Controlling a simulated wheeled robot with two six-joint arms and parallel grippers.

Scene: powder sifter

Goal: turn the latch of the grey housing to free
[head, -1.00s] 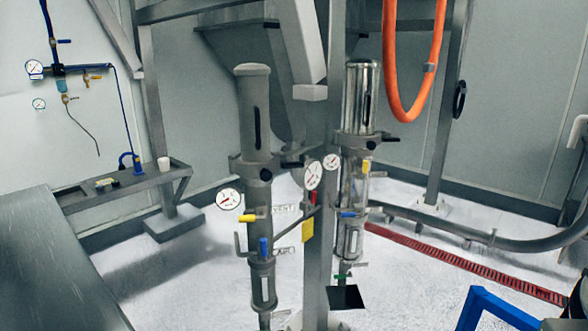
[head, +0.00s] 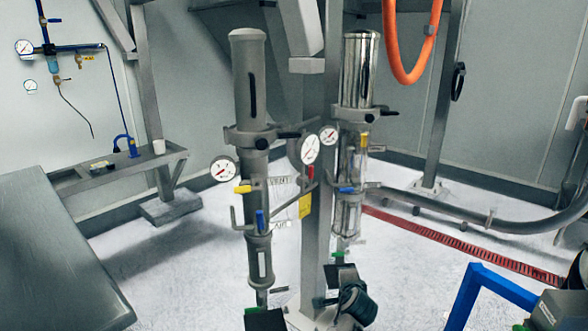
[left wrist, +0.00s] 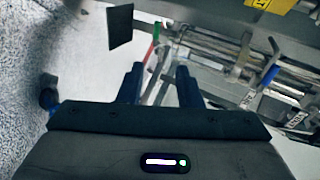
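The matte grey housing (head: 249,80) stands upright left of the central post in the head view. Its collar has black knobs (head: 290,135), and yellow (head: 243,189) and blue (head: 260,220) handles sit lower down. I cannot tell for sure which part is the latch or how it is turned. In the left wrist view my left gripper (left wrist: 158,72) has two fingers apart with nothing visibly between them. Pipework with a blue handle (left wrist: 271,75) lies beyond the fingertips. A dark part (head: 354,303), probably of my arm, shows at the bottom of the head view; I cannot tell which arm.
A polished housing (head: 358,75) stands right of the post (head: 313,255). Gauges (head: 310,149) sit between the housings. A bench (head: 60,255) is at the left, a blue frame (head: 500,285) at the lower right. An orange hose (head: 405,65) hangs above.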

